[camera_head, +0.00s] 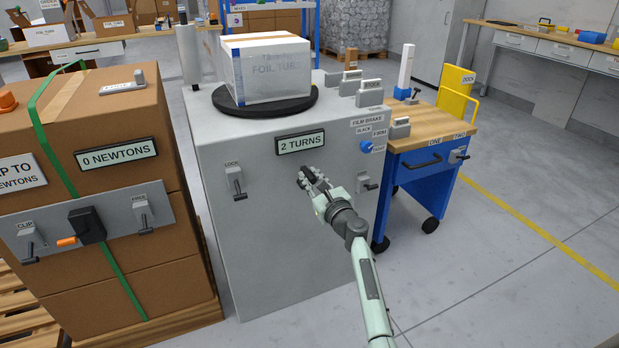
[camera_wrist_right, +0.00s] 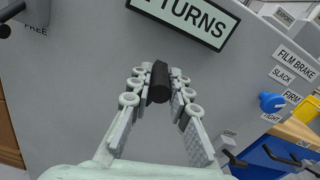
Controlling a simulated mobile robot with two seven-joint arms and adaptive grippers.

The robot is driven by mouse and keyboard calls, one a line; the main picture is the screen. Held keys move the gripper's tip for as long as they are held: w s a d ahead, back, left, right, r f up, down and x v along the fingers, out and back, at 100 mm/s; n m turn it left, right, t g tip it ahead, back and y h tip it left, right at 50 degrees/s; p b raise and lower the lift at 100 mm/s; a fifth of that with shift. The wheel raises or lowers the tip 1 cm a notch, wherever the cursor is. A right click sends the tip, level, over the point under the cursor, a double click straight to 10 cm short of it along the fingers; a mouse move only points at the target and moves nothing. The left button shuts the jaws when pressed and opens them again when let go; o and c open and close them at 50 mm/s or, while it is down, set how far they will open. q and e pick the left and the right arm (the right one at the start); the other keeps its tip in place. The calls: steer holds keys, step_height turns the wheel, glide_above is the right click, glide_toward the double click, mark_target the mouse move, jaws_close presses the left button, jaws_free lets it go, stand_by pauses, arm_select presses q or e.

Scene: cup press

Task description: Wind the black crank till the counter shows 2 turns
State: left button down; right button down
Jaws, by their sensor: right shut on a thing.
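The counter (camera_head: 300,143) on the front of the grey cabinet reads 2 TURNS in the head view. In the right wrist view the counter (camera_wrist_right: 195,18) is partly cut off and shows TURNS. The black crank's handle (camera_wrist_right: 158,82) sits between the fingers of my right gripper (camera_wrist_right: 157,88), just below the counter. My right gripper also shows in the head view (camera_head: 311,178), shut on the handle at the cabinet front. The rest of the crank is hidden behind the fingers. My left gripper is not in view.
A wrapped box (camera_head: 272,70) stands on the black turntable (camera_head: 222,104) atop the cabinet. A LOCK lever (camera_head: 236,183) is left of my gripper, and a blue FILM BRAKE knob (camera_head: 367,146) is at right. Stacked cartons (camera_head: 110,213) stand at left; a blue cart (camera_head: 425,185) stands at right.

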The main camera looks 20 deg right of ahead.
steer(key=shift+d+r, duration=0.15)
steer(key=c, duration=1.4)
jaws_free()
